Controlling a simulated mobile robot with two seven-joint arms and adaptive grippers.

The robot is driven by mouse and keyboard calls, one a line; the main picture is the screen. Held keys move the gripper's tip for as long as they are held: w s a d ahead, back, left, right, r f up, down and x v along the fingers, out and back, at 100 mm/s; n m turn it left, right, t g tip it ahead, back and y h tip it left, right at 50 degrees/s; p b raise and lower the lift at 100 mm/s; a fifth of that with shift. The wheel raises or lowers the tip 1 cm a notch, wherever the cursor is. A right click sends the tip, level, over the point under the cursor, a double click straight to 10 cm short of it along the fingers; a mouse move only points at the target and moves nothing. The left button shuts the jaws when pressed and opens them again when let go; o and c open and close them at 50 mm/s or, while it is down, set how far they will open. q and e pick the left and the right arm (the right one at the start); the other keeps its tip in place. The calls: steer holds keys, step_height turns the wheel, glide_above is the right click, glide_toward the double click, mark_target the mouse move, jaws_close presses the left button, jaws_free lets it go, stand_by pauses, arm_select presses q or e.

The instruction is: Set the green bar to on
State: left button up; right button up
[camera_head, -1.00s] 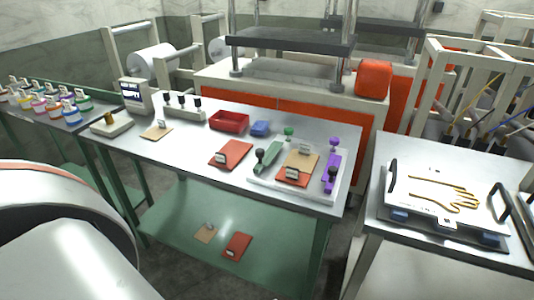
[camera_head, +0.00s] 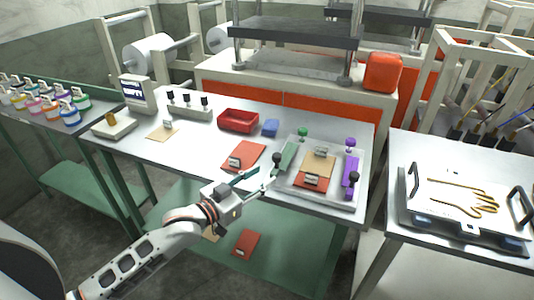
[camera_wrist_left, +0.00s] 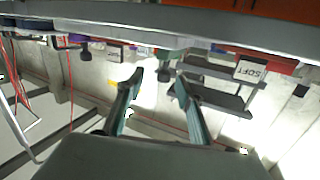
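The green bar (camera_head: 287,157) lies in the left part of a pale tray (camera_head: 322,198) on the metal table. A green knob (camera_head: 302,132) is by its far end and a black knob (camera_head: 277,158) by its near end. My left gripper (camera_head: 262,176) is just left of and nearer than the bar, apart from the black knob in the picture. Its two fingers are spread and empty; the left wrist view also shows the gap between the fingertips (camera_wrist_left: 160,78). My right gripper is not in view.
A purple bar (camera_head: 350,176) stands at the tray's right, with tan and red sheets between the bars. A red sheet (camera_head: 244,155) lies left of the tray. A red bin (camera_head: 238,120) and a blue block (camera_head: 270,128) are behind. A glove form (camera_head: 465,193) is on the right table.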

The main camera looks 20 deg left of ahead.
mark_target(274, 158)
arm_select(q)
steer(key=shift+w+a+r+t+h, duration=0.2)
steer(key=shift+w+r, duration=0.2)
steer(key=shift+r, duration=0.15)
steer(key=shift+w+a+r+t+h, duration=0.2)
steer(key=shift+w+r, duration=0.15)
steer(key=shift+r, duration=0.15)
steer(key=shift+w+r+n, duration=0.1)
steer(key=shift+w+n, duration=0.15)
steer(key=shift+n, duration=0.05)
steer(key=x, duration=0.6)
steer(key=shift+w+d, duration=0.15)
steer(key=shift+w, duration=0.05)
steer(key=shift+w+d, duration=0.15)
steer(key=shift+w, duration=0.2)
